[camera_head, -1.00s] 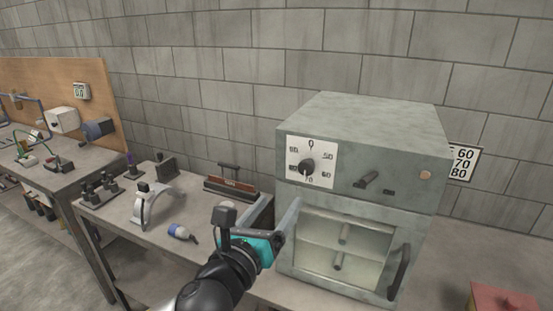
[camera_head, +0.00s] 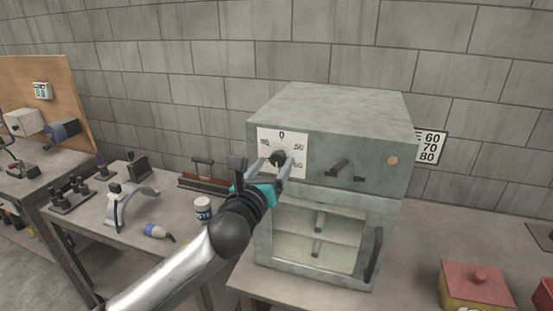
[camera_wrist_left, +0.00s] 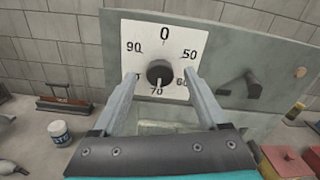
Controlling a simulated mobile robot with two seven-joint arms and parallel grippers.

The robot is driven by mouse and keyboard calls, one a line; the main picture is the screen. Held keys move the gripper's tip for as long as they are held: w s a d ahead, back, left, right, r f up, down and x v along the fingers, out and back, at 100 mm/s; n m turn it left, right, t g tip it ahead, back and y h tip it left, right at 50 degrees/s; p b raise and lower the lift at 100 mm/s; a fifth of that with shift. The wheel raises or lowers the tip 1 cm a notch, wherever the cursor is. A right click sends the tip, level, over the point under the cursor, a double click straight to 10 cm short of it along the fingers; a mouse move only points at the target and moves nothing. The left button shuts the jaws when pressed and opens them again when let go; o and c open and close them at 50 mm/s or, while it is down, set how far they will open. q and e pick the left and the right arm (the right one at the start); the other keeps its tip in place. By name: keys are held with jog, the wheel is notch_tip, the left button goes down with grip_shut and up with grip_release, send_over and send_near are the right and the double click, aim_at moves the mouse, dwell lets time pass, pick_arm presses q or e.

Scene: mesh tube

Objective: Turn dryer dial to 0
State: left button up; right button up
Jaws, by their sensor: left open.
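The dryer (camera_head: 330,110) is a grey-green box with a white dial plate (camera_head: 268,135) on its front at upper left. The black dial (camera_head: 278,157) is partly behind my gripper in the head view. In the left wrist view the dial (camera_wrist_left: 160,73) shows whole, its pale pointer mark down near 70, with 0 at the top of the plate. My left gripper (camera_head: 272,165) is open in front of the plate. Its fingers, seen in the left wrist view (camera_wrist_left: 160,85), stand on either side of the dial, apart from it. My right gripper is not in view.
The dryer's lower front has a window door (camera_head: 315,240) with a dark handle (camera_head: 373,255). A black lever (camera_head: 338,167) sits right of the dial. A white jar (camera_head: 203,209) stands left, and a red-lidded box (camera_head: 477,287) at the right.

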aim_at(276, 159)
pick_arm(q)
jog(key=shift+x, duration=1.5)
grip_shut()
